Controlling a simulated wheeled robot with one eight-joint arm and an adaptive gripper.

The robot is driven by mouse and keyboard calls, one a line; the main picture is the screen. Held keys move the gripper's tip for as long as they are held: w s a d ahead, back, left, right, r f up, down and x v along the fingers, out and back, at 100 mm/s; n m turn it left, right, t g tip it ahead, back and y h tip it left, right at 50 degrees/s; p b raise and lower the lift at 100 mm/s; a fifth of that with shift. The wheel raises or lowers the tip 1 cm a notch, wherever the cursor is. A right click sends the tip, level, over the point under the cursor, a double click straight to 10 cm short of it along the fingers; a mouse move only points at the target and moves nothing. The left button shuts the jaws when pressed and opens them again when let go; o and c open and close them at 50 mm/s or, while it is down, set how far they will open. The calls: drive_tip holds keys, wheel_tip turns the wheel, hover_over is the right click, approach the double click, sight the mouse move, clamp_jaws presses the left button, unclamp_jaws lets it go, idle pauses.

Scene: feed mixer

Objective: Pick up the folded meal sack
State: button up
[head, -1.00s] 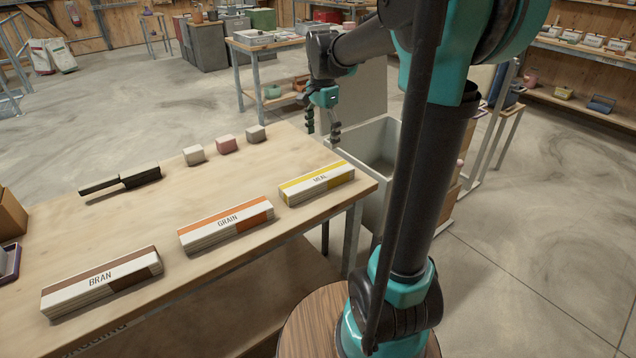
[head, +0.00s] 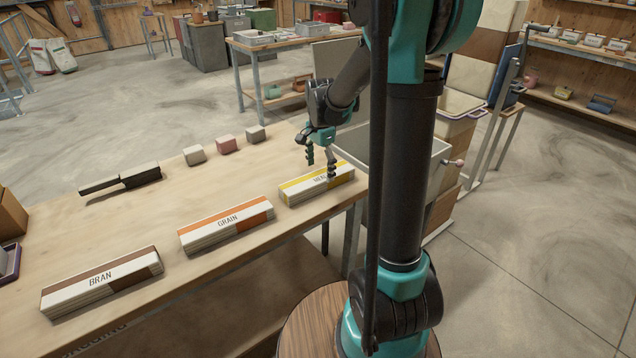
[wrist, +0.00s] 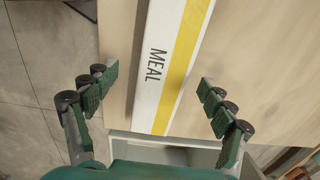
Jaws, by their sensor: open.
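The folded meal sack (head: 306,188) is a flat white stack with a yellow stripe and the word MEAL. It lies near the right end of the wooden table, and its right part is partly covered by my gripper in the head view. My gripper (head: 321,171) is open above the sack. In the wrist view, the meal sack (wrist: 168,70) runs lengthwise between the two spread fingers of my gripper (wrist: 157,100), with a gap on each side. The fingers hold nothing.
On the table (head: 130,220), the grain sack (head: 226,222) and bran sack (head: 102,281) lie to the left. Three small blocks (head: 226,144) and a dark brush-like tool (head: 120,179) lie behind. A grey open bin (head: 440,160) stands beyond the table's right end.

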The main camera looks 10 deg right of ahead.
sight(318, 176)
drive_tip(key=f, duration=0.3)
drive_tip(key=shift+w+a+f, duration=0.25)
drive_tip(key=shift+a+f, duration=0.05)
drive_tip(key=shift+f, duration=0.6)
drive_tip(key=shift+c, duration=0.4)
drive_tip(key=c, duration=1.2)
